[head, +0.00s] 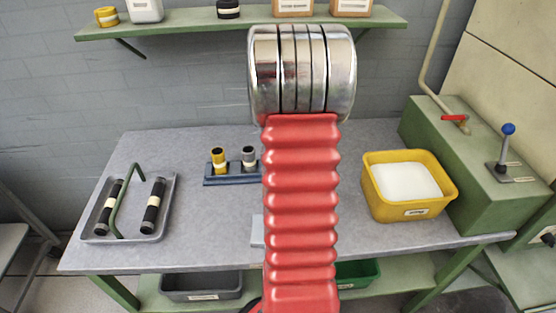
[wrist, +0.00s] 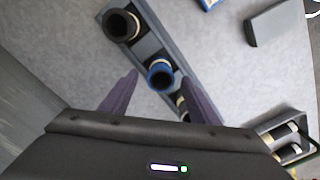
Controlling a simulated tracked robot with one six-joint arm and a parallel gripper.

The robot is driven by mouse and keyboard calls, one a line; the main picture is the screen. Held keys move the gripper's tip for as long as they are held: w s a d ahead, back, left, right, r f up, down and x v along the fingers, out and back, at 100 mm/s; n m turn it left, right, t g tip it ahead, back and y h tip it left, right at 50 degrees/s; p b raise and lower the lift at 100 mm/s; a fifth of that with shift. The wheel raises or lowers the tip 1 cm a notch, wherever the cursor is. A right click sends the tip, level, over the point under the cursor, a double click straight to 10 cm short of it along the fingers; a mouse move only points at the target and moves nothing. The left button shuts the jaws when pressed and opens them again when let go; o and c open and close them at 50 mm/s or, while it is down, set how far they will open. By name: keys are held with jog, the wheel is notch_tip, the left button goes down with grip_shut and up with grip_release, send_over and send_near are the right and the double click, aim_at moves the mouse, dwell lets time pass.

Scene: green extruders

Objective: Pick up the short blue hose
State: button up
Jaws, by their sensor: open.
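The short blue hose (wrist: 160,73) stands upright in a blue-grey rack, and I see its open end with a blue rim in the wrist view. My gripper (wrist: 159,77) is open, with one dark purple finger on either side of the hose in the picture. I cannot tell how far above the hose the fingertips are. The rack (wrist: 108,7) also holds a larger dark hose (wrist: 122,25) and a hose (wrist: 182,103) partly hidden by the right finger. In the head view my red arm hides the blue hose and my gripper; the rack's left part (head: 232,180) shows.
The neighbouring hoses in the rack stand close to the blue one. A grey tray (head: 130,237) with two black hoses and a green bent rod lies at the left of the table. A yellow bin (head: 410,206) stands at the right. A grey block (wrist: 275,24) lies near the rack.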

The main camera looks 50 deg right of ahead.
notch_tip(320, 180, down, 5)
jog(key=shift+s, duration=0.15)
dwell(0.6)
jog(key=c, duration=1.3)
jog(key=shift+r, duration=0.1)
notch_tip(320, 180, up, 10)
jog(key=shift+f, duration=0.1)
dwell(0.5)
